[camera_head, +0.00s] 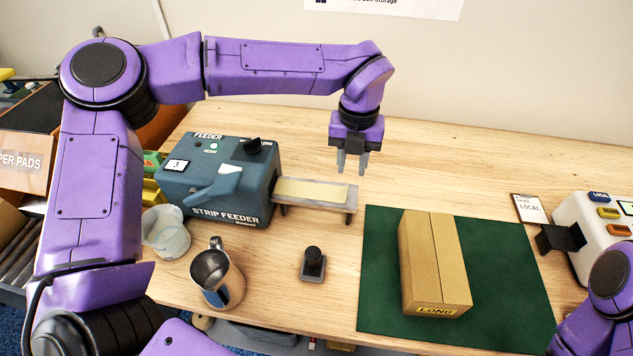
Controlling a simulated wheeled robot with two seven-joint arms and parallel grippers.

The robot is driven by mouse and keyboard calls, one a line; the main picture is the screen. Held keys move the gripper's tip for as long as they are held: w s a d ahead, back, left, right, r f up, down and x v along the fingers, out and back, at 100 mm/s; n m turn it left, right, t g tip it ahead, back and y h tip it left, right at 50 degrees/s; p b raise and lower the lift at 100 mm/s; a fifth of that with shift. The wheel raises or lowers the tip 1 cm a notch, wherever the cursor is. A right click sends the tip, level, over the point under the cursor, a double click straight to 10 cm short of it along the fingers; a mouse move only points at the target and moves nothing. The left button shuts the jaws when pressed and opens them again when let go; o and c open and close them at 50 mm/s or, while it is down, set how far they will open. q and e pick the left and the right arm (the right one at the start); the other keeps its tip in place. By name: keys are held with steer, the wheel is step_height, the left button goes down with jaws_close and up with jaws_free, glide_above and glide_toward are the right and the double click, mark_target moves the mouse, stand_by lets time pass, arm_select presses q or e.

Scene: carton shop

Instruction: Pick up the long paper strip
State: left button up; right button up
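A long pale yellow paper strip (312,190) lies on the grey outfeed tray (338,205) of the strip feeder (225,178). My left gripper (352,165) points down above the table, behind the right end of the tray. Its two grey fingers are apart with nothing between them, and it does not touch the strip. My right arm shows only in the lower right corner, and its gripper is out of the picture.
A closed carton (434,262) marked LONG lies on a green mat (510,280). A metal jug (217,276), a clear cup (166,234) and a black-knobbed tool (313,264) stand in front of the feeder. A white machine (590,225) is at right. The back right table is largely clear.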

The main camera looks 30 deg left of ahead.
mark_target(347, 194)
arm_select(q)
steer(key=shift+s+f+p, duration=0.5)
steer(key=shift+s+f, duration=0.1)
steer(key=shift+f, duration=0.1)
steer(key=f, duration=0.2)
steer(key=w+f+p, duration=0.1)
steer(key=f, duration=0.2)
steer(key=shift+w, duration=0.2)
steer(key=shift+a, duration=0.1)
steer(key=shift+s+r, duration=0.1)
steer(key=shift+s, duration=0.3)
steer(key=shift+c, duration=0.7)
jaws_close()
steer(key=shift+w, duration=0.15)
arm_select(e)
steer(key=r, duration=0.2)
steer(key=shift+s+r, duration=0.2)
steer(key=shift+r, duration=0.1)
